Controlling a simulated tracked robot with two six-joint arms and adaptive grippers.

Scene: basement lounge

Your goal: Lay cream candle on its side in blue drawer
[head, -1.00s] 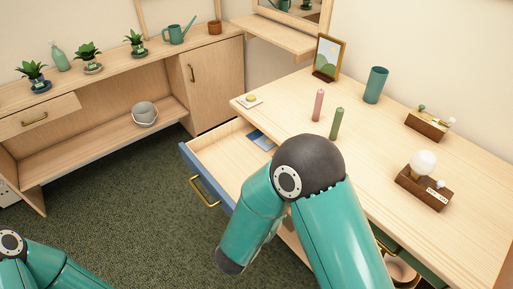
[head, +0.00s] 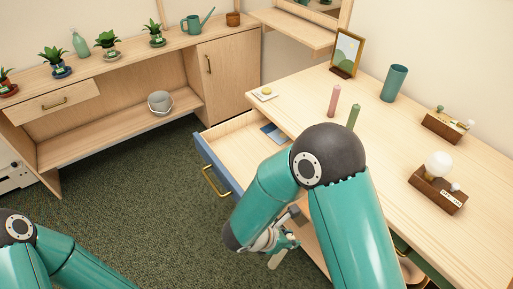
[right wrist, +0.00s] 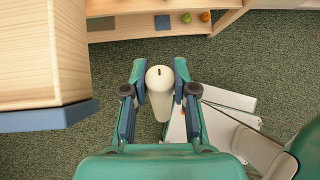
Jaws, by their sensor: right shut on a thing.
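The cream candle (right wrist: 160,92) is between the fingers of my right gripper (right wrist: 160,88) in the right wrist view, with its wick end facing the camera. The right gripper is shut on it. In the head view the right gripper (head: 282,243) hangs below my forearm, outside the drawer and over the carpet. The blue drawer (head: 215,168) is pulled out from the table, with its blue front and brass handle facing left. Its front corner also shows left of the gripper in the right wrist view (right wrist: 45,117). My left gripper is out of view.
A blue flat item (head: 273,133) lies in the drawer's back part; the rest of the visible floor is bare. My right arm covers part of the drawer. Pink (head: 334,101) and green (head: 353,116) candles stand on the tabletop (head: 380,125) above.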

